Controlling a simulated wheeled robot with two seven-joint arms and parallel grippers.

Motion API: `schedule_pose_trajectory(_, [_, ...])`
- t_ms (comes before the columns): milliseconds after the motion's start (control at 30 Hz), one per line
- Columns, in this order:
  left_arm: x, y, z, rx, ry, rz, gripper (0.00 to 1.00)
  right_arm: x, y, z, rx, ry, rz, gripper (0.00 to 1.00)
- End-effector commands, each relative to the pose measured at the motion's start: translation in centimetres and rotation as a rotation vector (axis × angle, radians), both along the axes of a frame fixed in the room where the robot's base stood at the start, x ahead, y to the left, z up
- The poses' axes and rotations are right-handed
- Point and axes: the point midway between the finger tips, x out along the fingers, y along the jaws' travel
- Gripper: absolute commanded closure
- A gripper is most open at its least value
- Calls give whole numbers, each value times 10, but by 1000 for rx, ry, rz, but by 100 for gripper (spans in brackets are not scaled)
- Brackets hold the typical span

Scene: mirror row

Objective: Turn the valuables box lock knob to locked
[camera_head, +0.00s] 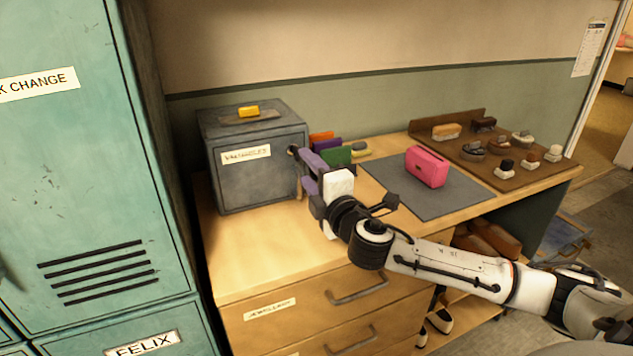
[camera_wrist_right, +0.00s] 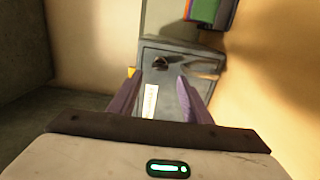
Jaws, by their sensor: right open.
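The valuables box (camera_head: 240,178) is a grey metal box with a white label, standing at the back left of the wooden counter. In the right wrist view its grey front (camera_wrist_right: 178,54) lies ahead of my fingers, with a small dark knob (camera_wrist_right: 160,63) on it. I cannot tell which way the knob is set. My right gripper (camera_head: 302,168) is at the right end of the box's front in the head view. Its purple fingers (camera_wrist_right: 158,82) are open and empty, with the knob showing between and beyond their tips. My left gripper is not in view.
A yellow object (camera_head: 248,111) lies on the box top. Coloured upright items (camera_head: 337,156) stand right of the box. A pink case (camera_head: 426,166) sits on a grey mat (camera_head: 452,196). A brown tray (camera_head: 540,178) holds several small items. Teal lockers (camera_head: 95,180) rise at left.

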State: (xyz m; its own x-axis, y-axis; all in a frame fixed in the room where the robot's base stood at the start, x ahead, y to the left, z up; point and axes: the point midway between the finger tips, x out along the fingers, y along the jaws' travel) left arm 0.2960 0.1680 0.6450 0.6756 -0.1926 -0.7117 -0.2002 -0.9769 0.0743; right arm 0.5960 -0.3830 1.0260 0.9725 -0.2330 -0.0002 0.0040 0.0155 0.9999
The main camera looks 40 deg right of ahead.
Motion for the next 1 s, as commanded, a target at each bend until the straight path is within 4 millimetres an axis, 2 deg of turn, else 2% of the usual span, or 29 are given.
schedule_pose_trajectory(100, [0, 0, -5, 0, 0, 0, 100, -23, 6, -2, -1, 2, 1, 55])
schedule_pose_trajectory(300, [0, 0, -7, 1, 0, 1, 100, -43, 10, -1, 0, 1, 0, 55])
schedule_pose_trajectory(1000, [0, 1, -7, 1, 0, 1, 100, -46, 11, 0, 0, 0, -1, 55])
